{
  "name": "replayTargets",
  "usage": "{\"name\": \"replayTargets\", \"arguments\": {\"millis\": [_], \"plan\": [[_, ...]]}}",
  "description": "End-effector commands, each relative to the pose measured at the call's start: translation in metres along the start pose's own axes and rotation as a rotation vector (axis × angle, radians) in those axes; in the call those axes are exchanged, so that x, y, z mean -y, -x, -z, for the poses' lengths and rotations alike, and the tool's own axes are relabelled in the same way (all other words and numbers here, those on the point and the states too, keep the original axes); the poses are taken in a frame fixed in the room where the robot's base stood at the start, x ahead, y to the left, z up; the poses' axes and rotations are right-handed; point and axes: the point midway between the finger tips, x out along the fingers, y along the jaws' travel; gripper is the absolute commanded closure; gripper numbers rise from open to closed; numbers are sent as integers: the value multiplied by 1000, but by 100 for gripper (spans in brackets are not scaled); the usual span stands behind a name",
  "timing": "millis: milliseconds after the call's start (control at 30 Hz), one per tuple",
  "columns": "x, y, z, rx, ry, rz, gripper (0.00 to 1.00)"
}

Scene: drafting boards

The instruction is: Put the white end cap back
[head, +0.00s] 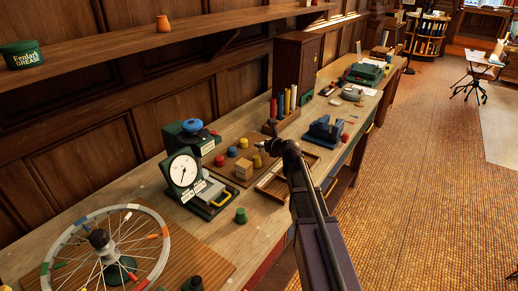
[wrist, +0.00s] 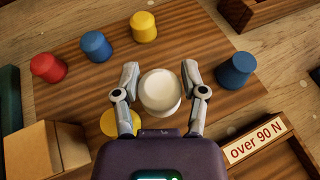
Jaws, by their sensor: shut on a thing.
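The white end cap (wrist: 160,88) is between the two fingers of my gripper (wrist: 160,78) in the wrist view, and the gripper is shut on it. The cap is over the striped wooden board (wrist: 185,40); I cannot tell whether it touches the board. In the head view my gripper (head: 264,146) is above the board's right part, and the cap is too small to make out surely. Red (wrist: 48,68), blue (wrist: 96,46) and yellow (wrist: 143,27) caps stand in a slanting row on the board. Another blue cap (wrist: 236,70) stands right of the gripper. A yellow cap (wrist: 119,122) is partly hidden below the left finger.
A wooden block (wrist: 35,150) is at lower left. A tray labelled "over 90 N" (wrist: 257,142) is at lower right. In the head view a dial gauge (head: 183,170) stands left of the board, a green cap (head: 241,215) in front, and a blue-grey vise (head: 325,131) to the right.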

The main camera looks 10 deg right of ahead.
Motion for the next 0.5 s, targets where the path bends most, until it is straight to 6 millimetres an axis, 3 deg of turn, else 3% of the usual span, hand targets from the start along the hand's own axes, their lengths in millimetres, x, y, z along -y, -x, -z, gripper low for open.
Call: {"name": "replayTargets", "arguments": {"millis": [33, 167, 500], "plan": [[1, -11, -3, 0, 0, -1, 93], [0, -21, -6, 0, 1, -1, 93], [-1, -24, -7, 0, 1, 0, 93]]}}
